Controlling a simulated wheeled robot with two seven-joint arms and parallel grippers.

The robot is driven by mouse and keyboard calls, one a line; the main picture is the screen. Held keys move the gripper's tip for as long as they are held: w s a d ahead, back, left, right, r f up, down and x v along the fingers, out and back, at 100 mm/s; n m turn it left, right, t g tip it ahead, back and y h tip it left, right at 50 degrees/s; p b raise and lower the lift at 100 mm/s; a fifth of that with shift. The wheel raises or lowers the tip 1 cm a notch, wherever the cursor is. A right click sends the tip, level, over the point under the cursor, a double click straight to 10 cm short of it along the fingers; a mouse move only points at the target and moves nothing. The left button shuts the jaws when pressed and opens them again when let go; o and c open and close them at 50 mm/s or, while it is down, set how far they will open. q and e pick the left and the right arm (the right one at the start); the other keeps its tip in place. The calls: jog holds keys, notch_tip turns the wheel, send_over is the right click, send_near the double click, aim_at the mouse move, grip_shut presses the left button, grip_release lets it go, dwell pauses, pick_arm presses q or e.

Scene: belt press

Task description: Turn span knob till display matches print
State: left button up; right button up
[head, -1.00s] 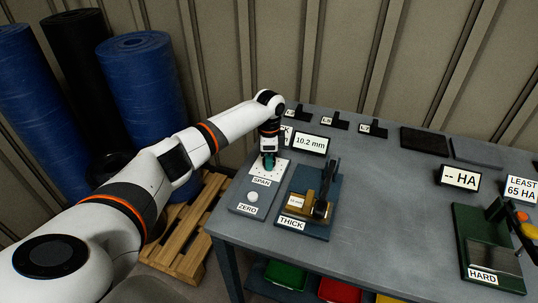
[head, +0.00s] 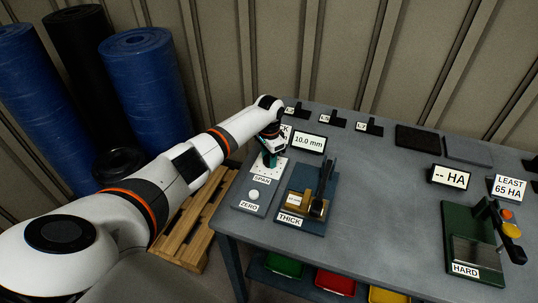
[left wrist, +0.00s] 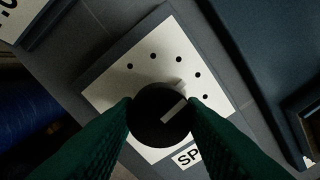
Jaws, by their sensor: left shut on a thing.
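My left gripper (head: 269,160) is over the SPAN plate (head: 279,171) at the left of the table. In the left wrist view its green fingers (left wrist: 160,112) are shut on a black round span knob (left wrist: 152,130) with a white pointer line. Dots ring the knob on the white plate (left wrist: 111,86). The display (head: 308,142) behind reads 10.0 mm. My right gripper is not in view.
A white ZERO knob (head: 254,194) sits in front of the SPAN plate. At the right are the HARD tester (head: 480,222), a "-- HA" display (head: 451,176) and a "LEAST 65 HA" sign (head: 508,187). The middle of the table (head: 375,200) is clear.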

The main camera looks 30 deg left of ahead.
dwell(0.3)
pick_arm(q)
jog(key=o, duration=1)
jog(key=shift+r, duration=0.1)
notch_tip(320, 180, up, 12)
jog(key=b, duration=0.2)
